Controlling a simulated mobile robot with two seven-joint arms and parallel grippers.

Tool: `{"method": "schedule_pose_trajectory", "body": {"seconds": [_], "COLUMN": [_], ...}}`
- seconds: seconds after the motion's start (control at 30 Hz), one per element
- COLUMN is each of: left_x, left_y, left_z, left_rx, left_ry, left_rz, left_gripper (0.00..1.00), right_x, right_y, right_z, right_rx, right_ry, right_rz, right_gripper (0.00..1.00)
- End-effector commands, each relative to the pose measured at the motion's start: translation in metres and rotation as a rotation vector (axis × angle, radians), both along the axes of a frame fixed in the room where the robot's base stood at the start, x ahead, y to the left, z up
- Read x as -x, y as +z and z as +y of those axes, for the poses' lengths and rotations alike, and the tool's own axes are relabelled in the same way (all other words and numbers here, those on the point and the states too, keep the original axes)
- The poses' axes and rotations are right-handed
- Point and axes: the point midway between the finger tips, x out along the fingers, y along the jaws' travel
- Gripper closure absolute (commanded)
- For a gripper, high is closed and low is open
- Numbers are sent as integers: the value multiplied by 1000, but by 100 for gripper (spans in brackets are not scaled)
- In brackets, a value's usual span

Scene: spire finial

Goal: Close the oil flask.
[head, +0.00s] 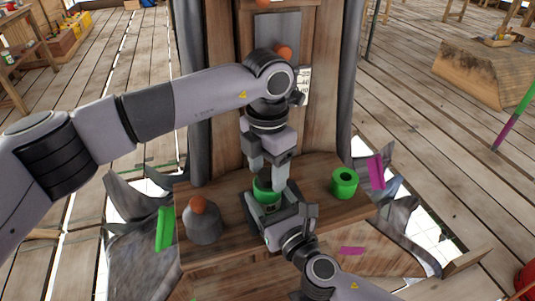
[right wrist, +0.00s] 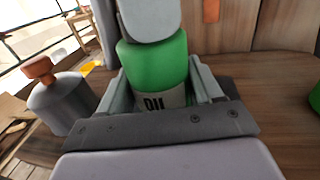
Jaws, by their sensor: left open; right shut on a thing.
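The green oil flask (head: 263,194) stands upright on the wooden shelf in the head view. It also shows in the right wrist view (right wrist: 155,66), with a pale label bearing dark letters. My right gripper (head: 270,207) is shut around the flask's body, one finger on each side. My left gripper (head: 267,177) points down directly over the flask, its fingers open about the top. Something dark shows between these fingers; I cannot tell whether it is a lid or the mouth. In the right wrist view a grey part of the left gripper (right wrist: 150,18) covers the flask's top.
A grey bottle (head: 203,223) with an orange-brown stopper (head: 198,204) stands left of the flask. A green cylinder (head: 344,184) with a dark hole on top stands to the right. A wooden panel rises behind the shelf (head: 318,212). Bare shelf lies between these things.

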Motion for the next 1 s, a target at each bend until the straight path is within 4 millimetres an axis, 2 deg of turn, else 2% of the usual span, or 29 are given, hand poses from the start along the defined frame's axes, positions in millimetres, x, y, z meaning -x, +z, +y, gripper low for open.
{"method": "schedule_pose_trajectory", "body": {"seconds": [0.33,0.5,0.73,0.77,0.83,0.87,1.0], "left_x": [0,0,0,0,0,0,0], "left_y": [-4,-4,-4,-4,-4,-4,-4], "left_z": [0,0,0,0,0,0,0], "left_rx": [-1,0,-1,-1,-1,-1,-1], "left_ry": [0,1,-5,-5,-5,-5,-5], "left_rz": [-1,0,-1,-1,-1,-1,-1], "left_gripper": [39,95,97,57,34,31,31], "right_x": [0,0,0,0,0,0,0], "right_y": [-1,-1,-1,-1,-1,-1,-1], "right_z": [0,0,0,0,0,0,0], "right_rx": [1,1,1,1,1,1,1], "right_ry": [0,0,0,0,0,0,0], "right_rz": [2,2,2,2,2,2,2], "right_gripper": [100,100,100,100,100,100,100]}}
